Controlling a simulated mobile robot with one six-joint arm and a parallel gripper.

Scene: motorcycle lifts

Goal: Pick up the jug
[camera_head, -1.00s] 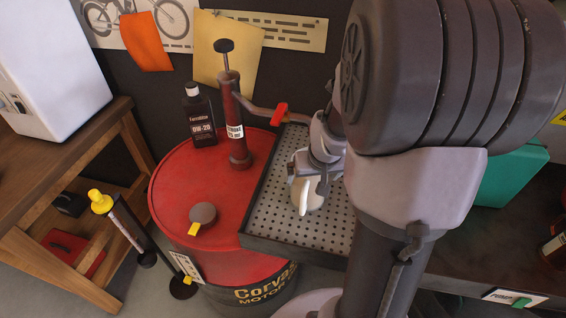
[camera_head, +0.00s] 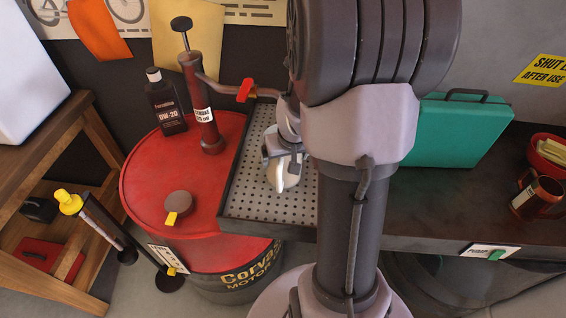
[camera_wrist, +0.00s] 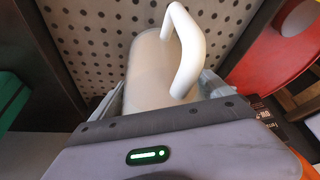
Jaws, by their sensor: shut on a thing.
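The jug (camera_head: 283,174) is cream-white with a looped handle. In the head view it is over the perforated tray (camera_head: 247,199), partly hidden by my arm. My gripper (camera_head: 280,154) is shut on it. In the wrist view the jug (camera_wrist: 150,72) lies between the fingers of my gripper (camera_wrist: 165,92), with its white handle (camera_wrist: 188,48) standing toward the camera. The perforated tray surface shows behind it. I cannot tell whether the jug touches the tray.
A red drum (camera_head: 150,190) stands left of the tray, with an oil bottle (camera_head: 165,103), a hand pump (camera_head: 201,110) and a round cap (camera_head: 178,202) on it. A green case (camera_head: 455,135), a mug (camera_head: 538,197) and a red bowl (camera_head: 548,155) are on the dark bench at right.

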